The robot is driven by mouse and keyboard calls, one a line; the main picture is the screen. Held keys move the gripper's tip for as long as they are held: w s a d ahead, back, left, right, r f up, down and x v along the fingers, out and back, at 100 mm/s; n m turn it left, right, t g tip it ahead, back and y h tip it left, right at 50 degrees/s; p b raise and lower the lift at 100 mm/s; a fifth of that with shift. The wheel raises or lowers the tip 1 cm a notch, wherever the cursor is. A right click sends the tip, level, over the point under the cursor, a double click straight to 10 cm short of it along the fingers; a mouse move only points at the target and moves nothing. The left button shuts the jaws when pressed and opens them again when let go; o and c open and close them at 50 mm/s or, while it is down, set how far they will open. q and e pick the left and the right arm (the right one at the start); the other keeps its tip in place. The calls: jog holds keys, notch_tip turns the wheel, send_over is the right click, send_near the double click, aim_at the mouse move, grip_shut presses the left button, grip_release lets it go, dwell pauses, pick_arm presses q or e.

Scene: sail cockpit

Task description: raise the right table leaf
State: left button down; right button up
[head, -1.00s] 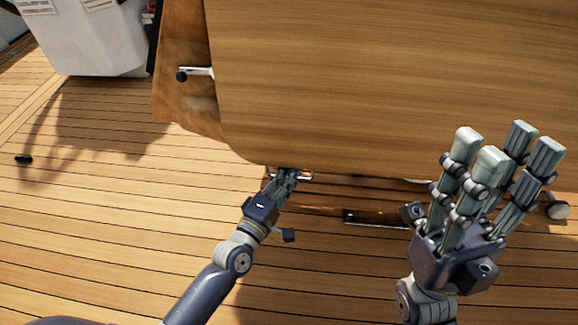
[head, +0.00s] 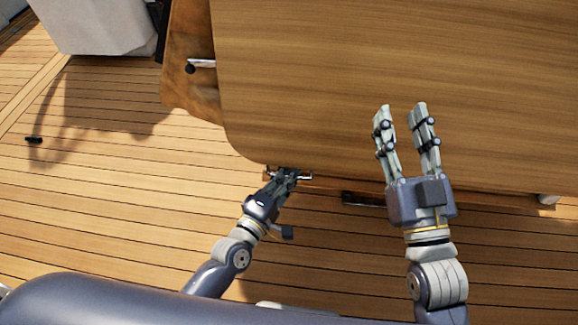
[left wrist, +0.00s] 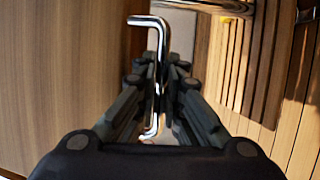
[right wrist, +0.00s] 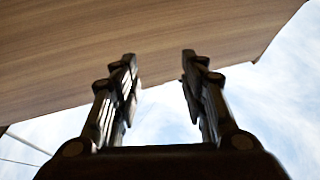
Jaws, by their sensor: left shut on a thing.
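The wooden table leaf (head: 400,75) fills the upper right of the head view as a broad smooth panel with a rounded lower left corner. It also shows at the left of the left wrist view (left wrist: 60,80) and across the top of the right wrist view (right wrist: 130,50). My left gripper (head: 290,173) is at the leaf's lower edge, shut on a bent chrome handle (left wrist: 152,45) that runs between its fingers. My right gripper (head: 402,108) is open and empty, its fingers pointing up in front of the leaf. I cannot tell whether they touch it.
A wooden end panel (head: 185,80) with a chrome lever (head: 200,64) stands left of the leaf. A white block (head: 95,25) stands at the upper left. A small dark fitting (head: 34,140) lies on the planked deck (head: 100,200). The deck at left is otherwise clear.

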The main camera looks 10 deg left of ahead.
notch_tip(320, 180, down, 15)
jog(key=s+d+g+h+p, duration=0.2)
jog(key=d+g+h+p, duration=0.1)
jog(key=g, duration=0.6)
jog(key=shift+s+d+f+g+h+p, duration=0.5)
jog(key=shift+s+d+f+g+p, duration=1.15)
jog(key=shift+s, duration=2.05)
jog(key=shift+s+d+f+g+h+p, duration=0.6)
jog(key=shift+s+f+g+p, duration=0.55)
jog(key=shift+s+f+g, duration=1.85)
pick_arm(q)
jog(key=s+r+p, duration=0.2)
jog(key=s+r, duration=0.1)
jog(key=s, duration=0.4)
jog(key=s+r+g+p, duration=0.1)
jog(key=s+r, duration=0.3)
jog(key=s, duration=0.4)
jog(key=shift+s+r+p, duration=0.2)
jog(key=shift+r+p, duration=0.05)
jog(key=shift+p, duration=0.3)
pick_arm(e)
notch_tip(320, 180, down, 13)
jog(key=s, duration=0.1)
jog(key=shift+m, duration=0.3)
jog(key=shift+f, duration=0.1)
